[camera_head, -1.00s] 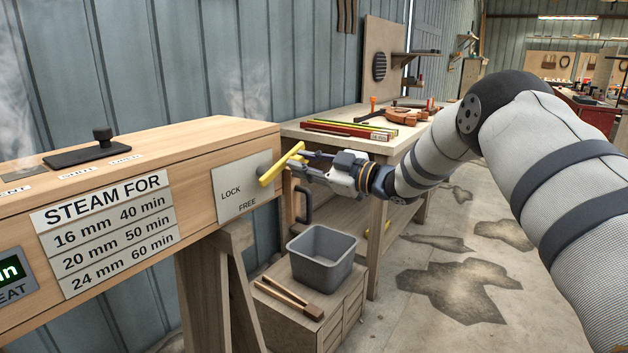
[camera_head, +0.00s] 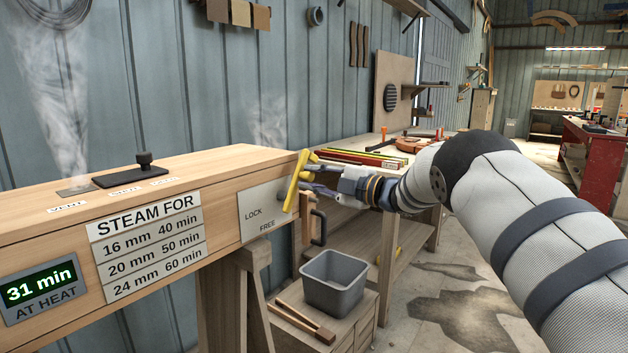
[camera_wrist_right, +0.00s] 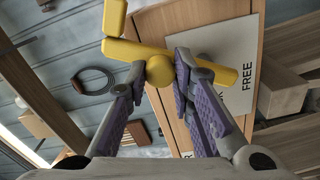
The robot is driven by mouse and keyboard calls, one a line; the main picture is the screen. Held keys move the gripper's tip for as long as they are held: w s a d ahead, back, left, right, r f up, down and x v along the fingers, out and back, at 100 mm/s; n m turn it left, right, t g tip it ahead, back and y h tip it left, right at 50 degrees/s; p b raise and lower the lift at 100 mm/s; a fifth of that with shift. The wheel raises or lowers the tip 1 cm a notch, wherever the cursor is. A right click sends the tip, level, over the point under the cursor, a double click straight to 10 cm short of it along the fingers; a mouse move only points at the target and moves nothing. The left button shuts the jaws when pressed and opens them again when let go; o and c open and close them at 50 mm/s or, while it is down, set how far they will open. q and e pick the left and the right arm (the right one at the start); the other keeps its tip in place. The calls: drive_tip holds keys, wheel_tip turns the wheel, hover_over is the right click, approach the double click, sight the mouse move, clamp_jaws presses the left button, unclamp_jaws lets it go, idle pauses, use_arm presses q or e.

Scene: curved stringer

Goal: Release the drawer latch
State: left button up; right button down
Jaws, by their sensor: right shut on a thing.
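The yellow latch (camera_head: 295,188) is on the right end of the wooden steam box, by a pale plate (camera_head: 258,212) marked LOCK and FREE. In the head view its bar stands steep, with the lower end near the FREE side. My right gripper (camera_head: 309,180) reaches it from the right. In the right wrist view, the fingers (camera_wrist_right: 160,68) are shut on the latch's round yellow knob, and one end of the bar lies close to the word FREE. The latch's pivot is hidden. My left gripper is not in view.
A dark handle (camera_head: 319,228) is below the latch. A grey bin (camera_head: 334,283) and wooden tongs (camera_head: 298,320) are on a low cabinet. A workbench (camera_head: 400,222) with tools stands behind my right arm. Steam rises from the box top (camera_head: 200,166). Open floor is at right.

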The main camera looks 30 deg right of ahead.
idle(0.4)
drive_tip(key=c, duration=1.4)
unclamp_jaws()
drive_tip(key=shift+o, duration=0.2)
drive_tip(key=shift+s, duration=0.1)
drive_tip(key=v, duration=1.1)
drive_tip(key=shift+s+d, duration=0.15)
drive_tip(key=shift+s, duration=0.25)
